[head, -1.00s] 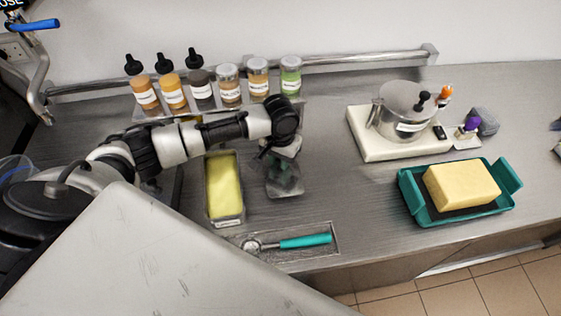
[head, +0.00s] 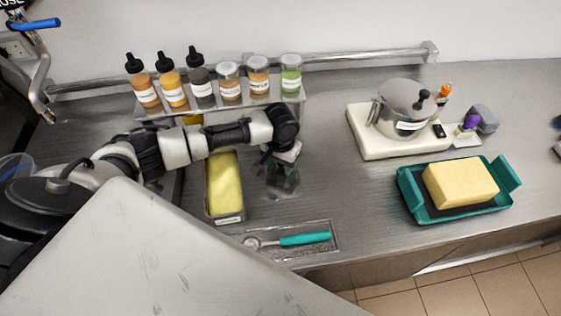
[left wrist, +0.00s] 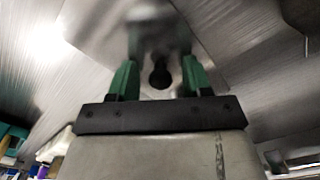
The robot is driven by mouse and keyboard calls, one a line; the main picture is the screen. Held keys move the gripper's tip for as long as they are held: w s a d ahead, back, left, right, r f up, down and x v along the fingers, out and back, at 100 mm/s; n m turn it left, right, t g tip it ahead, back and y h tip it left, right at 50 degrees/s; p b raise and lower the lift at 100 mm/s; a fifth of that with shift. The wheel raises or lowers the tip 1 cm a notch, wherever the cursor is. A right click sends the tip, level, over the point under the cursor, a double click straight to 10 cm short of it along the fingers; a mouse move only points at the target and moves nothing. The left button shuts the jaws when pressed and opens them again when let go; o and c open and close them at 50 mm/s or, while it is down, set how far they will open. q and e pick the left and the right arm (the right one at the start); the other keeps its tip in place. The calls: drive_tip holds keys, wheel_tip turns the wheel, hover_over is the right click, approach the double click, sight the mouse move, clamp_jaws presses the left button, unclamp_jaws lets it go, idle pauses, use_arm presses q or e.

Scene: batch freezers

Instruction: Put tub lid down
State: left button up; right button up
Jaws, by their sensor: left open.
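My left gripper (head: 284,172) is open above the steel counter, just right of the uncovered tub of yellow contents (head: 243,214). Beneath it, the grey, see-through-looking tub lid (head: 281,194) appears to lie on the counter, partly hidden by the gripper and hard to make out against the steel. In the left wrist view the lid (left wrist: 98,25) shows as a blurred metallic plate. Its black knob (left wrist: 160,76) stands between the two green fingers (left wrist: 160,78), with a gap on each side. My right gripper is out of view.
A scoop with a teal handle (head: 305,239) lies in a shallow tray in front. A rack of several bottles and jars (head: 229,84) stands behind. At right are a lidded steel pot (head: 385,122) and a teal tray (head: 411,202) with a yellow block. Counter right of the lid is clear.

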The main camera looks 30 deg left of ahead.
use_arm(q)
wheel_tip(320, 180, up, 12)
drive_tip(key=b, duration=0.1)
drive_tip(key=shift+r, duration=0.15)
idle(0.6)
